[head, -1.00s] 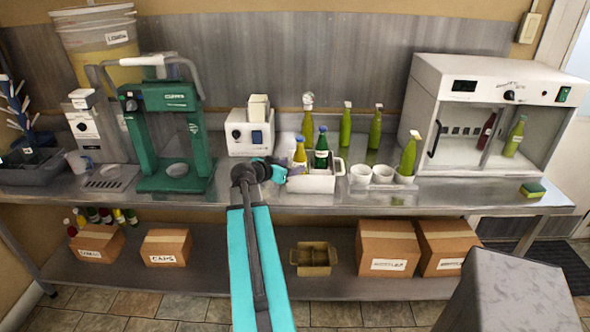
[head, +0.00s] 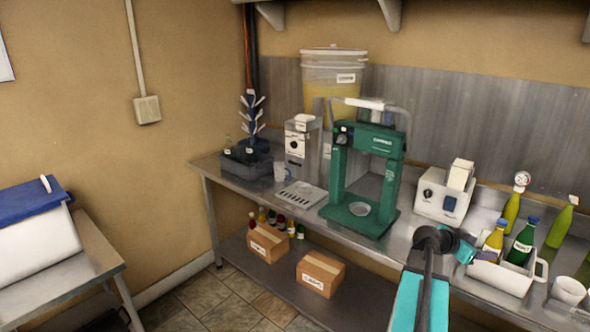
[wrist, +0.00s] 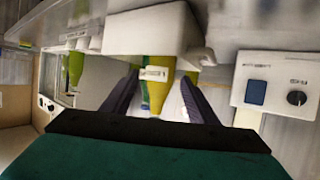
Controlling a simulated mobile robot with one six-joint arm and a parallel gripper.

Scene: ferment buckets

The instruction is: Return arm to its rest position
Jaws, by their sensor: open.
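My gripper (head: 465,252) is at the right of the head view, low over the bench, just left of a white carrier (head: 497,278). A yellow bottle with a blue cap (head: 494,238) and a dark green bottle (head: 521,245) stand upright in the carrier. In the wrist view the two dark fingers of my gripper (wrist: 160,85) are spread apart. A yellowish bottle with a white label (wrist: 156,84) shows between them, below the white carrier (wrist: 150,32). I cannot tell whether the fingers touch the bottle. My arm reaches in from the lower right of the head view.
A green press (head: 362,180) stands on the steel bench, with a white box device (head: 444,194) right of it. More green bottles (head: 560,224) and a white cup (head: 568,290) are at the right. Cardboard boxes (head: 320,275) sit below. A side table (head: 75,262) is at left.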

